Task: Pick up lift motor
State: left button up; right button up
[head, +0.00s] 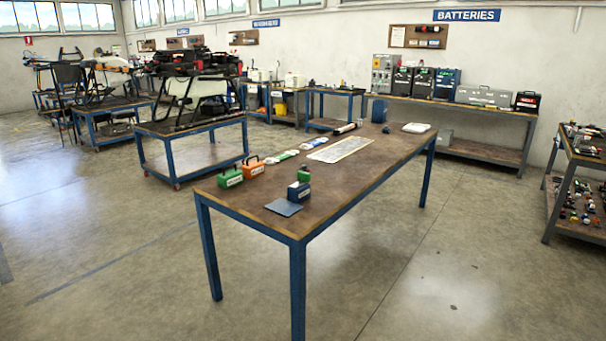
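I cannot pick out a lift motor for certain at this distance. The rack (569,185) at the right edge holds many small coloured parts (582,205) on its shelves, too small to tell apart. The brown-topped table (345,188) with blue legs stands in front of me. On its near end are a green case (229,178), an orange case (253,168) and a blue block (298,194) with a small green piece behind it. Neither of my grippers is in view.
A blue-grey mat (284,207) and a pale sheet (340,150) lie on the table. A bench (467,116) with battery units stands under the BATTERIES sign (466,15). Carts with drone frames (196,96) stand at the left. The floor (450,270) right of the table is clear.

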aim_at(304, 168)
jog(key=i+l+u, duration=0.1)
jog(key=u, duration=0.6)
jog(key=i+l+u, duration=0.15)
jog(key=l+u, duration=0.15)
jog(key=l, duration=0.2)
jog(key=i+l+u, duration=0.1)
jog(key=l+u, duration=0.2)
jog(key=l, duration=0.15)
jog(key=l+u, duration=0.3)
jog(key=l, duration=0.25)
